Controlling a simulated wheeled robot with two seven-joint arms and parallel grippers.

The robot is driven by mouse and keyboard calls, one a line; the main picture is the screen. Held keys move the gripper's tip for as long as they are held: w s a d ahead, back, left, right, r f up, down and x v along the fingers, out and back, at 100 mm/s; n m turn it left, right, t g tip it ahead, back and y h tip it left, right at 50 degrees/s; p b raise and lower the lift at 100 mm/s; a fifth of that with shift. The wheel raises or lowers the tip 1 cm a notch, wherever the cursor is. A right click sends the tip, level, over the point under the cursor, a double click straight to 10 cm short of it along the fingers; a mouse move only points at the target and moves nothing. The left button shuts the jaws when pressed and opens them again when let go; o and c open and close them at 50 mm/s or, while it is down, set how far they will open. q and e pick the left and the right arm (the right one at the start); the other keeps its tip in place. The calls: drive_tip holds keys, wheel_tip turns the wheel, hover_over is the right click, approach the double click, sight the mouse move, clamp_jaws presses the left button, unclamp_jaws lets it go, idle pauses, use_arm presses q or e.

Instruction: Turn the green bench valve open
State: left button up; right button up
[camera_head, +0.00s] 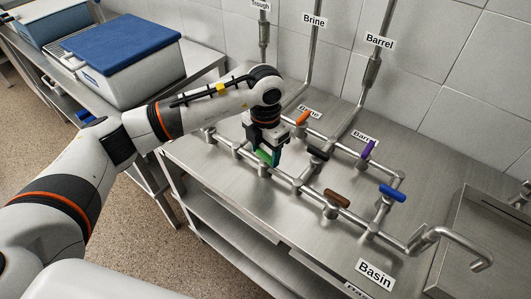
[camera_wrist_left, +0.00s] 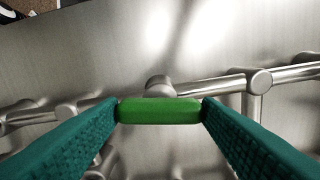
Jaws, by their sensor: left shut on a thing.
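The green bench valve handle (camera_wrist_left: 160,111) lies between the two teal fingers of my left gripper (camera_wrist_left: 161,112) in the left wrist view, with a finger pad touching each end. Its bar runs across the picture, roughly along the pipe (camera_wrist_left: 225,84) beside it. In the head view my left gripper (camera_head: 264,156) points down at the pipework, shut on the green handle (camera_head: 263,157), which is mostly hidden by the fingers. My right gripper is not in view.
Other valve handles stand close by: black (camera_head: 318,153), orange (camera_head: 302,118), purple (camera_head: 369,150), brown (camera_head: 337,198) and blue (camera_head: 393,193). A curved spout (camera_head: 462,238) and a sink (camera_head: 500,240) are at the right. Lidded boxes (camera_head: 120,62) stand at the left.

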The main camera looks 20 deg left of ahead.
sight(266, 153)
use_arm(q)
drive_tip(key=shift+n+b, duration=0.35)
drive_tip(key=shift+n, duration=0.55)
drive_tip(key=o, duration=1)
wheel_tip(266, 153, up, 12)
drive_tip(key=b, duration=0.2)
drive_tip(key=shift+b, duration=0.35)
